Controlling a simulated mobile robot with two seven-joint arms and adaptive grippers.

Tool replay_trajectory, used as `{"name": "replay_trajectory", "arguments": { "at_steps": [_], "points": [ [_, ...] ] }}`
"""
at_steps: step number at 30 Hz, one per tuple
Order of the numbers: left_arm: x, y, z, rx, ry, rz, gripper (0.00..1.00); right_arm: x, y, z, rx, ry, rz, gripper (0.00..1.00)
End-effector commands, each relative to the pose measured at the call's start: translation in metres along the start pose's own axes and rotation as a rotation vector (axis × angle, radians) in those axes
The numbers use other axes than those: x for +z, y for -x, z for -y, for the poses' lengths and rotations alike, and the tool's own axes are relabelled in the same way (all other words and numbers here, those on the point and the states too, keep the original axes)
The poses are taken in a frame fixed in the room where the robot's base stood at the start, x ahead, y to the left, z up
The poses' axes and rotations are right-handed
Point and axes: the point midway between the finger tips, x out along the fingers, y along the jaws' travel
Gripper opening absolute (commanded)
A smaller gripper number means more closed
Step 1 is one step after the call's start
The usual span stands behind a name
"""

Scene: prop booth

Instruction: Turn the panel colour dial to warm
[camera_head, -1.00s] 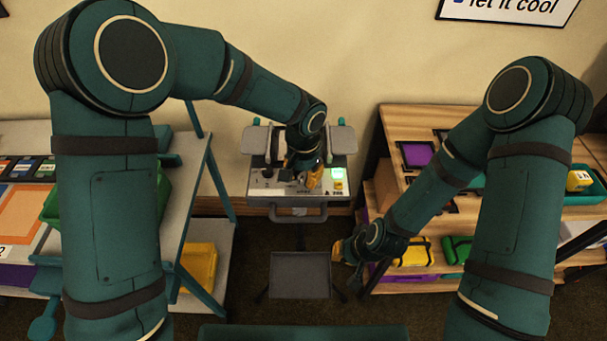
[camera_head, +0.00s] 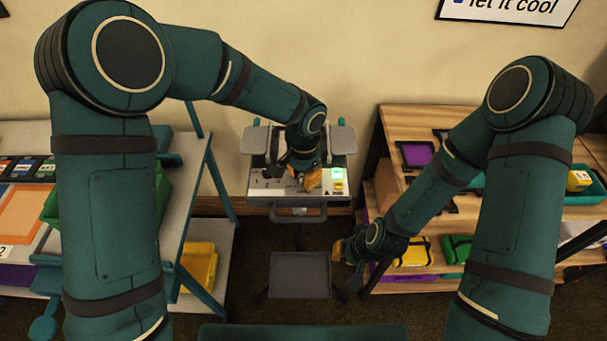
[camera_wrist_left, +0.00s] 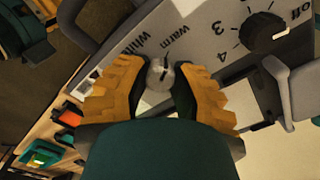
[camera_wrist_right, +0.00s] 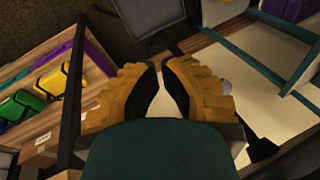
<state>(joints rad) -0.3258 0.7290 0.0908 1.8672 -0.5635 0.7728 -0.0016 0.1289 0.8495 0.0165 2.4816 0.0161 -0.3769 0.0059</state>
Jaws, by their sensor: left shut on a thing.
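The panel colour dial (camera_wrist_left: 159,77) is a small grey round knob with a dark pointer mark. The words "white" and "warm" are printed by it on the grey panel (camera_wrist_left: 216,36). The mark points up, close to the "warm" label. My left gripper (camera_head: 306,183) is shut on this dial. Its yellow fingers lie on both sides of the knob in the left wrist view (camera_wrist_left: 161,82); in the head view they hide the knob. My right gripper (camera_head: 345,252) hangs away from the panel, with nothing seen between its fingertips in the right wrist view (camera_wrist_right: 157,66).
A second, black dial (camera_wrist_left: 262,33) with numbers and "off" sits on the same panel. A lit green display (camera_head: 339,173) and a yellow part (camera_head: 338,186) are at the panel's right. Shelves with boxes (camera_head: 410,190) stand to the right, and a bench (camera_head: 190,175) to the left.

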Motion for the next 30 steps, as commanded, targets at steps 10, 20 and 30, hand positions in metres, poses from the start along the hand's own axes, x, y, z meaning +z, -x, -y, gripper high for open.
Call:
{"name": "replay_trajectory", "arguments": {
  "at_steps": [10, 20, 30],
  "points": [
    [0.0, 0.0, 0.0, 0.0, 0.001, 0.0, 0.59, 0.0, 0.0, 0.0, 0.0, 0.0, 0.0, 0.0],
    [-0.001, 0.023, 0.001, -0.002, 0.003, -0.004, 0.59, 0.0, 0.0, 0.0, 0.0, 0.0, 0.0, 0.0],
    [-0.001, 0.09, 0.0, -0.001, 0.001, -0.004, 0.59, 0.0, 0.0, 0.0, 0.0, 0.0, 0.0, 0.0]
  ]
}}
